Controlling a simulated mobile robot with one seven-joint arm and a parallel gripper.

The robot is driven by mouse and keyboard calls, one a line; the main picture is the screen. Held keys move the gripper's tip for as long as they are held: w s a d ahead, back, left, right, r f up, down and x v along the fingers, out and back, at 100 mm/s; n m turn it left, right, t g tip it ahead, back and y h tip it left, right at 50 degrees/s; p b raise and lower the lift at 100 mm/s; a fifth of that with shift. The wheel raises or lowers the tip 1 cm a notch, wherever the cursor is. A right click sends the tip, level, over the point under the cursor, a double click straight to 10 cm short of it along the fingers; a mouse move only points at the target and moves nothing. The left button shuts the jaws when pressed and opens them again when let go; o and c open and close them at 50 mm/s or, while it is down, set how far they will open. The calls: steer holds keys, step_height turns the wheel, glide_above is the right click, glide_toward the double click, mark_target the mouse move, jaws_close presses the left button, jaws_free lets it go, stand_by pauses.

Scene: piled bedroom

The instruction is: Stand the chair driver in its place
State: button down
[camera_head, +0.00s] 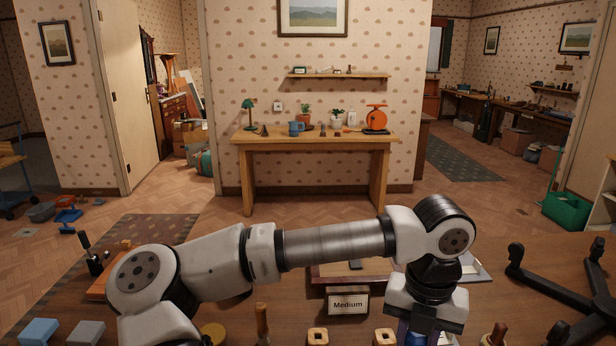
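I cannot tell which thing is the chair driver. A wooden-handled tool (262,320) stands upright at the front of the table, left of a sign reading "Medium" (348,304). Another brown handle (498,334) shows at the bottom edge, right of my gripper. A dark-handled tool (85,242) stands in a block at the left. A black chair base with spread legs (575,290) lies at the right. My gripper (418,338) points down at the bottom edge, with a blue thing (415,341) at its fingers. Its fingertips are cut off, so its grip is unclear.
Two wooden blocks with holes (318,336) (385,337) and blue and grey blocks (39,331) (86,333) line the front. A framed tray (325,272) lies behind my arm, which hides much of the table's middle. A wooden side table (315,139) stands against the far wall.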

steer(key=shift+r, duration=0.5)
